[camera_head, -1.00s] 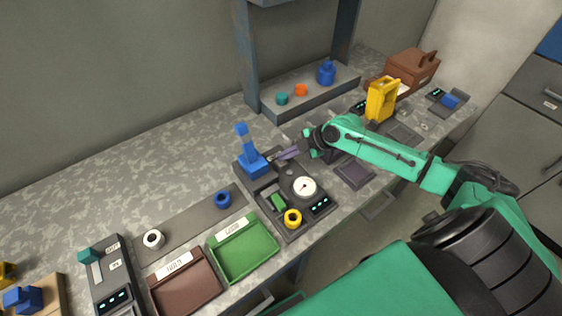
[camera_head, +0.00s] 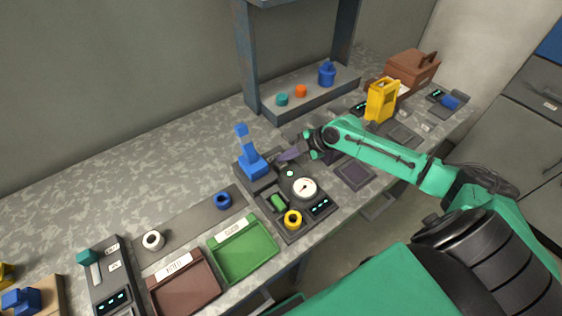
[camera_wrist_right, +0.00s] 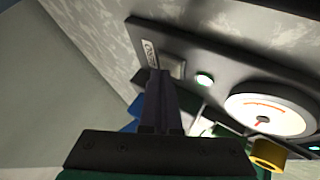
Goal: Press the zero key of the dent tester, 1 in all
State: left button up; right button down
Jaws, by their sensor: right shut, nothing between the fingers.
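The dent tester (camera_head: 268,208) is a dark unit on the bench with a round white dial (camera_head: 305,188), a lit display and a small lit lamp (camera_head: 290,173). In the right wrist view, a grey square key (camera_wrist_right: 174,67) sits beside a white label (camera_wrist_right: 150,53) whose text I cannot read surely. My right gripper (camera_head: 281,157) is shut and empty, low over the tester's back part. In the wrist view its fingertips (camera_wrist_right: 158,74) are right by the key and partly cover it; I cannot tell whether they touch. My left gripper is not in view.
A blue upright fixture (camera_head: 252,164) stands just left of the gripper. A yellow ring (camera_head: 292,219) sits at the tester's front. A green tray (camera_head: 243,268) and a brown tray (camera_head: 184,291) lie to the left. A raised shelf (camera_head: 316,98) stands behind.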

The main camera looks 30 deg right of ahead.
aim_at(285, 163)
jog(key=shift+r+p, duration=0.3)
jog(key=shift+r, duration=0.35)
notch_tip(285, 163, up, 5)
jog(key=p, duration=0.4)
jog(key=shift+r, duration=0.1)
dwell(0.5)
